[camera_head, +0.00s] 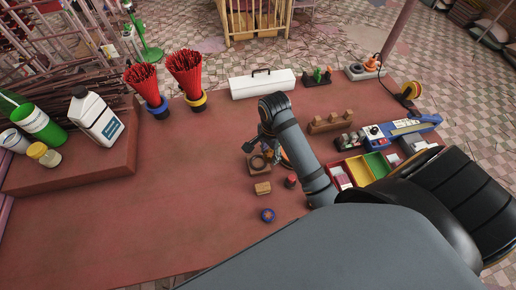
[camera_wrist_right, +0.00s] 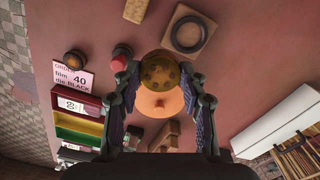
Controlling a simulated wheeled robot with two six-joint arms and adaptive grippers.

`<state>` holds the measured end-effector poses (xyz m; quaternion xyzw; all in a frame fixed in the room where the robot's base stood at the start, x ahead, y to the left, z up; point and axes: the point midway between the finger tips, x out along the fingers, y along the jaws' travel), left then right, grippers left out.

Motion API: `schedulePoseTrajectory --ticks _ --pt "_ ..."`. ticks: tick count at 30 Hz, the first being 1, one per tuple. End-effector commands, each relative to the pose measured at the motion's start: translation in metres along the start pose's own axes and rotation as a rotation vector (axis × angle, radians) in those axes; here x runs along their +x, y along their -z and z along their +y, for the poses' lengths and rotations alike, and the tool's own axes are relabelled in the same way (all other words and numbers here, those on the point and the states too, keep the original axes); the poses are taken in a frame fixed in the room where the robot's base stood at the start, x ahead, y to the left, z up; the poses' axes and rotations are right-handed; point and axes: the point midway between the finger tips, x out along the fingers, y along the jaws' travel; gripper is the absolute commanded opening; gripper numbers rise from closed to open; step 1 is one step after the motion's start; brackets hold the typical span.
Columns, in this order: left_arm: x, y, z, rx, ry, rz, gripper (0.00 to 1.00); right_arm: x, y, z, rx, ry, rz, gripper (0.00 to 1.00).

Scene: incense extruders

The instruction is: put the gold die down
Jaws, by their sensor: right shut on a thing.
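The gold die (camera_wrist_right: 160,71), a round piece with small dark holes, is between the fingers of my right gripper (camera_wrist_right: 160,88) in the right wrist view. The fingers are shut on it from both sides. A peach-coloured round shape (camera_wrist_right: 160,104) shows just below it; I cannot tell whether it is part of the die. In the head view my right gripper (camera_head: 264,146) is over the red table (camera_head: 180,220), close to a square wooden block with a dark ring (camera_head: 258,164). That block also shows in the wrist view (camera_wrist_right: 189,34). My left gripper is out of view.
A small wooden block (camera_head: 263,189), a red-topped piece (camera_head: 291,181) and a blue round piece (camera_head: 267,215) stand near the gripper. Coloured bins (camera_head: 360,169) and a blue tool (camera_head: 400,130) lie at right. A white box (camera_head: 262,84) is behind. The table's left front is clear.

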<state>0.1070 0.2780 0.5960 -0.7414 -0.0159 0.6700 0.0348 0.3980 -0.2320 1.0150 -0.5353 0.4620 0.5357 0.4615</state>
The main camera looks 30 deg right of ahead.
Motion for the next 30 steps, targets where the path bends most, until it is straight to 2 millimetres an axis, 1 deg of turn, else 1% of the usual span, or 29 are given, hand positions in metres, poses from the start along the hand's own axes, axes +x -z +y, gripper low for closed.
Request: schedulePoseTrajectory --ticks 1,3,7,11,17,20,21,24,25,27,30 --pt "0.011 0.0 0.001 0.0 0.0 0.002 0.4 0.01 -0.003 -0.011 -0.001 0.002 -0.003 0.01" --pt "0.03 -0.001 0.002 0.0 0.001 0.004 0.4 0.029 -0.003 -0.02 0.0 0.001 -0.001 0.01" --pt "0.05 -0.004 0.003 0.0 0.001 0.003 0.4 0.047 -0.005 -0.036 -0.001 0.002 0.0 0.01" --pt "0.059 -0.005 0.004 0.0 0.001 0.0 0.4 0.054 -0.006 -0.045 -0.001 0.001 0.0 0.01" --pt "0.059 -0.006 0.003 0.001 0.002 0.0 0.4 0.054 -0.006 -0.048 0.0 0.001 0.0 0.01" --pt "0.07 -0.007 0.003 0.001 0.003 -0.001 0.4 0.064 -0.007 -0.053 0.0 0.001 0.0 0.01" --pt "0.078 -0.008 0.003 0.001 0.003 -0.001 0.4 0.07 -0.008 -0.057 0.0 0.001 0.0 0.01" --pt "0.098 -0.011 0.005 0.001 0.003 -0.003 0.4 0.091 -0.007 -0.055 0.0 0.0 0.001 0.01" --pt "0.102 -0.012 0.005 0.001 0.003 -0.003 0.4 0.095 -0.007 -0.055 0.0 0.0 0.001 0.01" --pt "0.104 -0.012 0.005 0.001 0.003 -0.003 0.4 0.097 -0.007 -0.056 0.0 0.001 0.001 0.01" --pt "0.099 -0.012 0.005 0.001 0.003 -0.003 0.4 0.093 -0.007 -0.056 0.0 0.001 0.001 0.01"
